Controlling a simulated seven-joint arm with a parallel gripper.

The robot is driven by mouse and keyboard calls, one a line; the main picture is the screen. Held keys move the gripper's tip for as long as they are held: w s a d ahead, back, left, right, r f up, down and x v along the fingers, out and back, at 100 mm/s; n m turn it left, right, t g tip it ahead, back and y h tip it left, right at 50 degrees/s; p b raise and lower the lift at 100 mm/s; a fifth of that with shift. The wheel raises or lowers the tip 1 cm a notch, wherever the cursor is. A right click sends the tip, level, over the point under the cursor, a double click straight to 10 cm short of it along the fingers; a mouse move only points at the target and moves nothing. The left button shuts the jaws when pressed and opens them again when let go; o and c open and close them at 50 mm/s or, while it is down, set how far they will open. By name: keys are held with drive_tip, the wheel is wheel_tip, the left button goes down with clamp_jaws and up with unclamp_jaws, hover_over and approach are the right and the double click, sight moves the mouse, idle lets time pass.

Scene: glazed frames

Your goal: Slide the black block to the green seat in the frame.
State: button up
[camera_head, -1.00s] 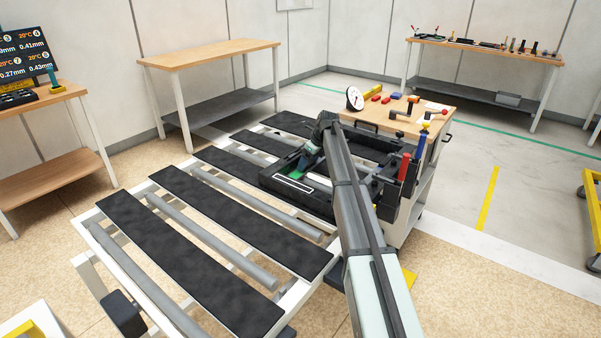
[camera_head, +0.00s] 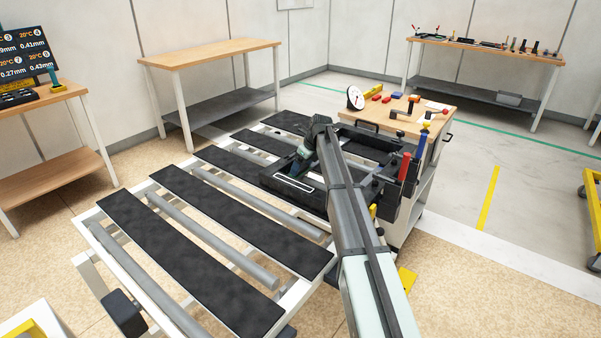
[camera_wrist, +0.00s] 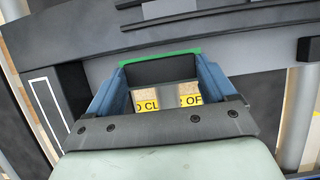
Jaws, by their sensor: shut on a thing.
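The black block (camera_wrist: 160,70) is between the blue fingers of my gripper (camera_wrist: 162,78) in the wrist view, and the gripper is shut on it. The green seat (camera_wrist: 158,57) shows as a thin green band along the block's far edge and upper corners; the block appears to be at or over it, but I cannot tell whether it is fully seated. The dark frame (camera_wrist: 240,58) surrounds this spot. In the head view my gripper (camera_head: 303,158) is down at the frame (camera_head: 318,201) and hides the block and the green seat.
A white-outlined rectangle (camera_head: 293,183) marks the frame's near side. The frame lies on a rack with black slats (camera_head: 190,260) and grey rollers. A wooden-topped cart (camera_head: 425,104) with a dial and small tools stands close behind.

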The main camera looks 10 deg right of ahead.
idle(0.3)
drive_tip(key=o, duration=0.8)
drive_tip(key=shift+o, duration=0.2)
